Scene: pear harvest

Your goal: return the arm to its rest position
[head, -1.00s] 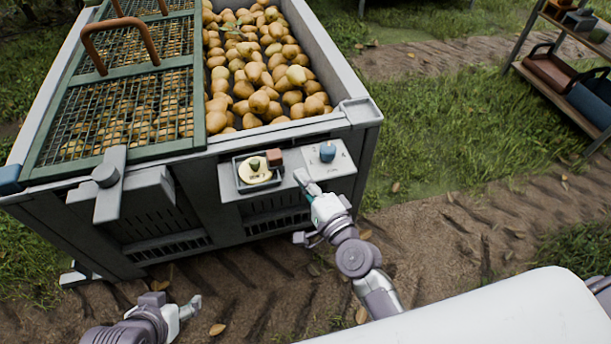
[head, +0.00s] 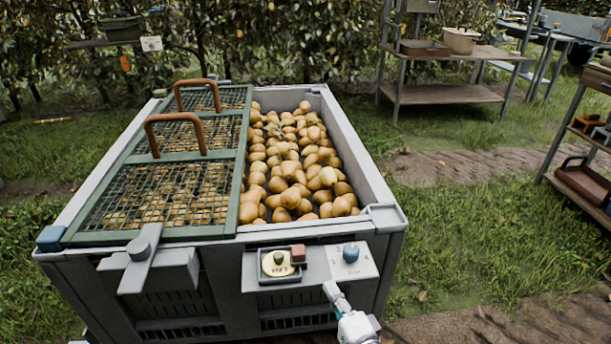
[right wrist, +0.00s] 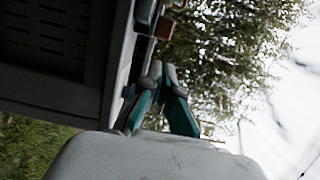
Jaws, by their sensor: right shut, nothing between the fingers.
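My right gripper (head: 333,291) is at the bottom of the head view, just below the small shelf and the white dial plate (head: 368,266) on the front of the pear bin. It is shut with nothing in it. In the right wrist view its teal and grey fingers (right wrist: 160,92) meet near the middle, beside the dark bin wall. I cannot tell from the pictures whether the fingertips touch the bin. My left gripper is not in view.
The grey bin (head: 378,165) holds many pears (head: 290,170), with a green mesh lid (head: 160,195) over its left part. A blue knob (head: 351,252) and a tray (head: 280,265) sit on its front. Shelves (head: 450,94) stand behind; grass on the right (head: 470,235) is open.

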